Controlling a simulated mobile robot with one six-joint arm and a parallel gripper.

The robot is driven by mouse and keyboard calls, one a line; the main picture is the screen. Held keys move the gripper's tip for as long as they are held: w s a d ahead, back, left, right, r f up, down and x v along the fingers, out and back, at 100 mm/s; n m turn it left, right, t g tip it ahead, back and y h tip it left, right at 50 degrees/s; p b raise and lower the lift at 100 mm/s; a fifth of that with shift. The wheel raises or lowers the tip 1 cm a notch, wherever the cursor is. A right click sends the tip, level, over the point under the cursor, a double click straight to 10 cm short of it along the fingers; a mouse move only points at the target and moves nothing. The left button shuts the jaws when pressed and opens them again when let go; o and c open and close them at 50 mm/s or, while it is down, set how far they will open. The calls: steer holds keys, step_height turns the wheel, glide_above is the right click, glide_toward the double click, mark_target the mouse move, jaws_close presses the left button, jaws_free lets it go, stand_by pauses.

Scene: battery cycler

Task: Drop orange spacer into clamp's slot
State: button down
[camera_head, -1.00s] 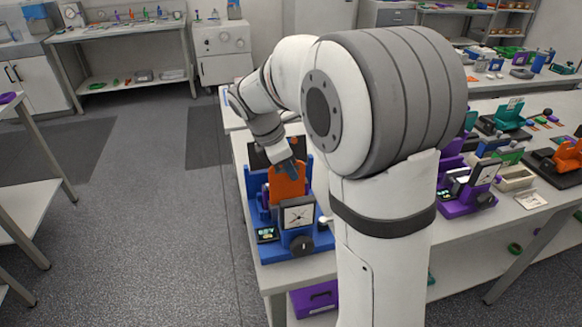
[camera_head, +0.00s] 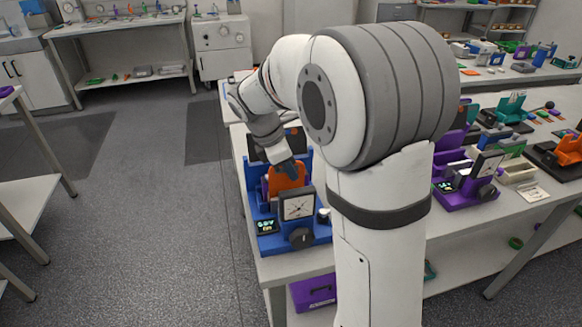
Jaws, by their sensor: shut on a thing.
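The orange spacer (camera_head: 285,181) is an upright plate, partly inside the blue clamp (camera_head: 266,243), behind its square gauge dial. My gripper (camera_head: 288,168) is shut on the spacer's top edge from above. The spacer's lower part is hidden behind the dial and the clamp's front, so I cannot tell how deep it sits in the slot. The clamp stands near the table's front left corner, with a small lit display and a dark knob at its front.
My arm hides the middle of the table (camera_head: 446,233). A purple clamp device (camera_head: 467,198) stands to the right, with a beige tray (camera_head: 517,172) and an orange device (camera_head: 567,152) beyond. A purple box (camera_head: 313,293) sits on the shelf below. The floor at left is open.

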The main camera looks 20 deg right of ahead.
steer(key=shift+f, duration=0.15)
steer(key=shift+f, duration=0.15)
steer(key=shift+f, duration=0.15)
stand_by(0.3)
steer(key=c, duration=1.5)
jaws_free()
steer(key=shift+s+f, duration=0.1)
steer(key=shift+s, duration=0.15)
steer(key=v, duration=0.8)
